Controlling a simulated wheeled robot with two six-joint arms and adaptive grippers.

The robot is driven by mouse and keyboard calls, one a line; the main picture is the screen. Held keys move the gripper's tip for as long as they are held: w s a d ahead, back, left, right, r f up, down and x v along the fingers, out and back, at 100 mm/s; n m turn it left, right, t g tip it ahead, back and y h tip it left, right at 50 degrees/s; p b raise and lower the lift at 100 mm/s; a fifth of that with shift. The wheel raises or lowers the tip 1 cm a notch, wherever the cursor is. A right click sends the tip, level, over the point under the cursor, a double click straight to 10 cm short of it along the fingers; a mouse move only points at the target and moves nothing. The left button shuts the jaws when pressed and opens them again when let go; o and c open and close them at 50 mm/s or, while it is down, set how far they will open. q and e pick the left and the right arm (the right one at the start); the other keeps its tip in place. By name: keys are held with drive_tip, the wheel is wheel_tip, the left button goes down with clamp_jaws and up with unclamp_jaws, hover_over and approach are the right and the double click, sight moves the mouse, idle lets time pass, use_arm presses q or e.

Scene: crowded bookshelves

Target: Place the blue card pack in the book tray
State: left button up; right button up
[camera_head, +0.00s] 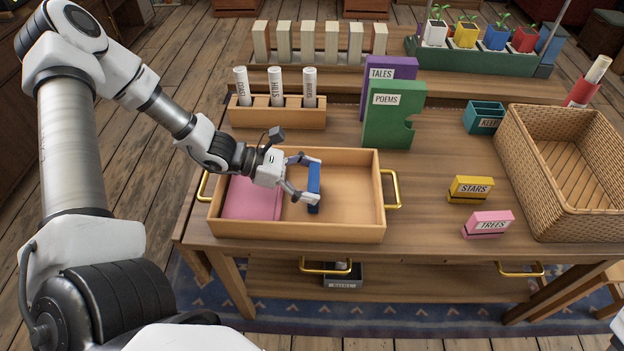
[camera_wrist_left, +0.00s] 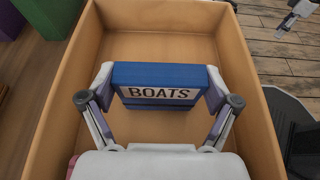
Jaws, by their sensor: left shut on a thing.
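The blue card pack (camera_head: 314,183) is held upright on edge in my left gripper (camera_head: 303,178), over the inside of the wooden book tray (camera_head: 300,232). In the left wrist view the blue card pack (camera_wrist_left: 160,77) shows its BOATS label, with one finger of my left gripper (camera_wrist_left: 160,92) pressed on each end. The tray's wall (camera_wrist_left: 254,100) surrounds it in that view. I cannot tell whether the pack touches the tray floor. A pink flat item (camera_head: 252,198) lies in the tray's left part. My right gripper is not clearly in view.
Yellow STARS (camera_head: 470,189) and pink TREES (camera_head: 487,224) packs lie right of the tray. A wicker basket (camera_head: 585,200) stands at the far right. Green POEMS (camera_head: 393,115) and purple TALES (camera_head: 407,70) books stand behind the tray. White rolls (camera_head: 276,88) stand in a wooden holder (camera_head: 277,115).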

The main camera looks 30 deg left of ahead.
use_arm(q)
drive_tip(key=shift+f, duration=0.25)
drive_tip(key=o, duration=1)
drive_tip(key=shift+c, duration=0.2)
drive_tip(key=shift+r, duration=0.15)
drive_tip(key=shift+r+p, duration=0.35)
drive_tip(key=shift+p, duration=0.1)
drive_tip(key=p+v, duration=1.1)
drive_tip(key=shift+w+d+r, duration=0.1)
drive_tip(key=shift+r, duration=0.05)
drive_tip(key=shift+s+a+p, duration=0.2)
drive_tip(key=shift+a+p, duration=0.15)
drive_tip(key=shift+p, duration=0.05)
drive_tip(key=shift+s+a, duration=0.1)
drive_tip(key=shift+a, duration=0.05)
